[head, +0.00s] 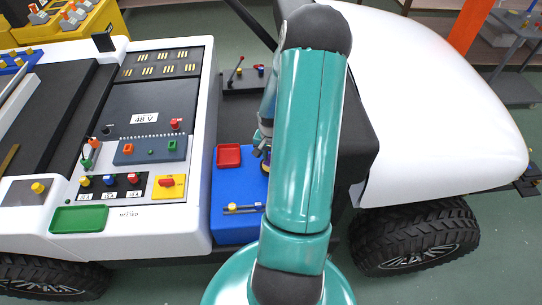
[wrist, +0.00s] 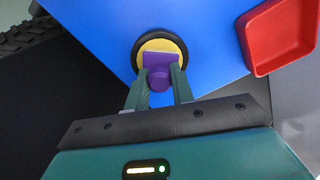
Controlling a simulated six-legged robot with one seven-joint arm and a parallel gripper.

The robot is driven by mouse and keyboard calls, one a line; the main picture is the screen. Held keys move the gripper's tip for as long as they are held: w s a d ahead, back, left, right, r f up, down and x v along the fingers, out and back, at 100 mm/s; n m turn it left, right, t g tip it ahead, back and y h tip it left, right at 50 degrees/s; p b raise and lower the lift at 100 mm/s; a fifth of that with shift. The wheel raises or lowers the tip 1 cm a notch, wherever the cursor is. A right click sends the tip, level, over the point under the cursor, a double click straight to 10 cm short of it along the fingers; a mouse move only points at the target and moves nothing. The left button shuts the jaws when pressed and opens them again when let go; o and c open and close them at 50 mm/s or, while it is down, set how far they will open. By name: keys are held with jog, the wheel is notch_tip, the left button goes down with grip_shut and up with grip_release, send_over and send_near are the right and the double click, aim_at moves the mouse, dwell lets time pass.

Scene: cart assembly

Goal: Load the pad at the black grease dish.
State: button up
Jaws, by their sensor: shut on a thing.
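The black grease dish (wrist: 183,48) is a round black-rimmed dish with a yellow fill, on a blue surface in the wrist view. My gripper (wrist: 161,78) is shut on a purple pad tool (wrist: 158,60), with a finger on each side of its round knob. The tool's flat purple part overlaps the yellow fill within the rim. I cannot tell whether it touches the fill. In the head view my arm hides most of the gripper and dish.
The blue box top (head: 234,190) also bears a red tray (head: 229,156) and a small rod on a holder (head: 243,209). A white console (head: 150,225) with switches and a green tray (head: 78,219) stands to the left. A white body shell (head: 440,100) is to the right.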

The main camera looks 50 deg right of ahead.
jog(key=shift+r, duration=3.5)
jog(key=shift+s+a, duration=0.1)
jog(key=shift+a, duration=0.05)
